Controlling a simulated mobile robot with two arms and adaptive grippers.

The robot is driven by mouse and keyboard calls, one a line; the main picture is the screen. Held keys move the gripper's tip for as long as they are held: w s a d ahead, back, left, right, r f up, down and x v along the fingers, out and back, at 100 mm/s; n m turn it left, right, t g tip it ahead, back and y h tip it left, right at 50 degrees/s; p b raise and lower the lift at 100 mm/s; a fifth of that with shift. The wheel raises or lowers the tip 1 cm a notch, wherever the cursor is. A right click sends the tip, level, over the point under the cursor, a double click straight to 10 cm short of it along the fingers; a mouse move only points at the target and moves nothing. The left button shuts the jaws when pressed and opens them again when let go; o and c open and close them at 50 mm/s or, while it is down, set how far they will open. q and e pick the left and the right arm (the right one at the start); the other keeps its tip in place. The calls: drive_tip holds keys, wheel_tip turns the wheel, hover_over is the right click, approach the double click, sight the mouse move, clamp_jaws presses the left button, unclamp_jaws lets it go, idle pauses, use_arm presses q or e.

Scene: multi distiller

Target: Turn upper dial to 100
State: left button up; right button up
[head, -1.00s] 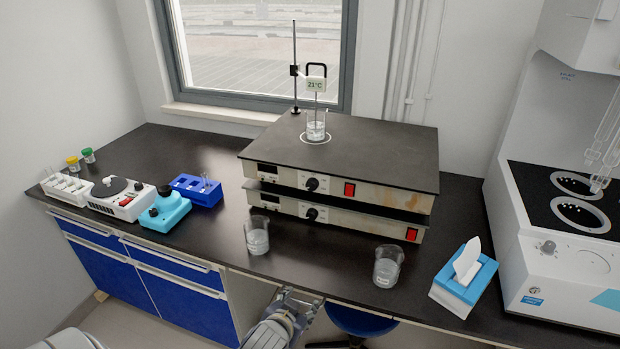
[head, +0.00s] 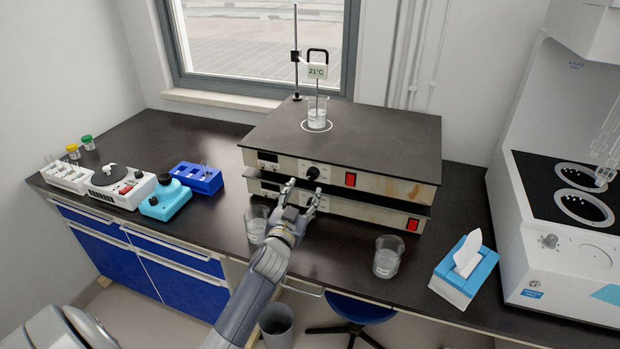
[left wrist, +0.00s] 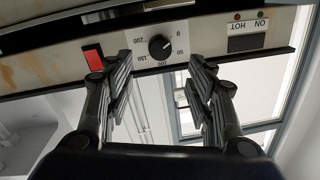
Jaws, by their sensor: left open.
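The upper dial is a round black knob (head: 312,173) on the front of the upper hot plate (head: 340,140). My left gripper (head: 301,189) is open and empty, just in front of and below the upper dial. In the left wrist view its fingers (left wrist: 160,85) are apart, with the knob beyond their tips, not touching. The lower dial is hidden behind the gripper. My right gripper is out of view.
A glass beaker (head: 256,230) stands left of my left gripper, partly beside the hand. Another beaker (head: 388,262) and a blue tissue box (head: 465,275) stand to the right. A beaker (head: 317,117) with a thermometer is on the upper plate. Red switches (head: 350,180) sit right of the dials.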

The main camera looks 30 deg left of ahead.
sight(312, 176)
use_arm(q)
drive_tip(key=x, duration=0.8)
drive_tip(key=shift+s+f, duration=0.1)
drive_tip(key=shift+c, duration=0.2)
drive_tip(key=c, duration=1)
